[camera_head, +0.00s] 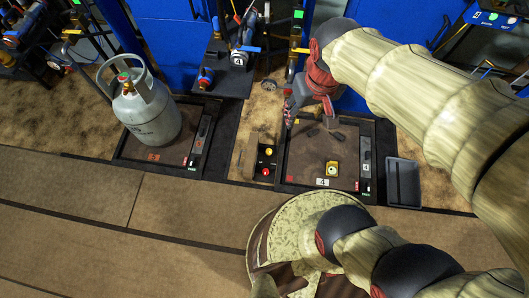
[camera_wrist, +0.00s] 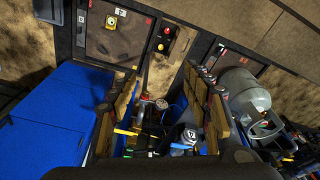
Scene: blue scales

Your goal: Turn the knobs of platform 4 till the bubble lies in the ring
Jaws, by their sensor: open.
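Platform 4 (camera_head: 300,155) is a brown plate in a dark frame, right of centre in the head view. It also shows at the top of the wrist view (camera_wrist: 100,42). A small yellow bubble level (camera_head: 332,168) sits on it near its "4" label (camera_head: 322,182); the level appears in the wrist view too (camera_wrist: 111,22). The bubble and ring are too small to read. I cannot make out the knobs clearly. My gripper (camera_head: 290,122) is over the platform's far left corner in the head view. In the wrist view its fingers (camera_wrist: 163,95) are wide apart and empty.
A box with red and yellow buttons (camera_head: 267,160) stands left of the platform, a grey tray (camera_head: 403,182) right of it. A grey gas cylinder (camera_head: 152,115) stands on another platform (camera_head: 135,165). Blue cabinets (camera_head: 170,40) and valve fittings (camera_head: 238,58) crowd the back.

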